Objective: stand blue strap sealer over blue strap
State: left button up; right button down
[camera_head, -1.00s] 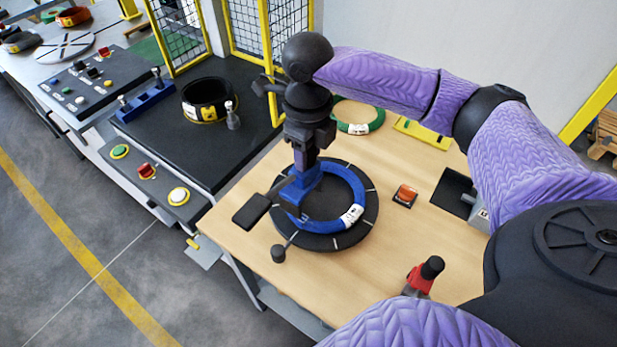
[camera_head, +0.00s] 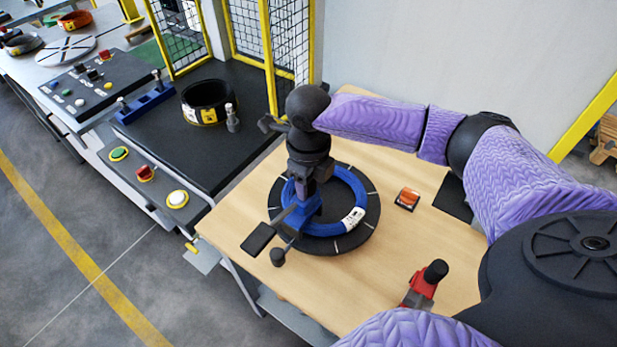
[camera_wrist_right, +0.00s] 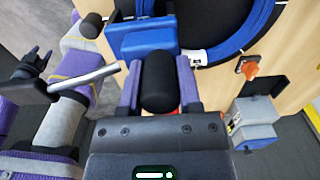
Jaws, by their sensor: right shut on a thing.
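The blue strap sealer (camera_head: 303,211) has a blue body, a dark side lever and a black grip. My right gripper (camera_head: 305,180) is shut on its black grip (camera_wrist_right: 159,82). The sealer is roughly upright at the left side of the blue-strapped coil (camera_head: 349,191); its blue body (camera_wrist_right: 140,40) shows beside the coil in the wrist view. The coil lies flat on a black round turntable (camera_head: 372,205) and carries a white label. Whether the sealer's foot touches the strap is hidden.
A red tool (camera_head: 420,288) with a black grip stands at the table's front. An orange button (camera_head: 407,198) is right of the turntable. A dark coil (camera_head: 206,100) stands on the black bench at the left. The wooden table (camera_head: 330,285) is clear in front of the turntable.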

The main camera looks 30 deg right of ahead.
jog(key=shift+c, duration=1.4)
grip_release()
notch_tip(320, 180, up, 13)
jog(key=p, duration=0.2)
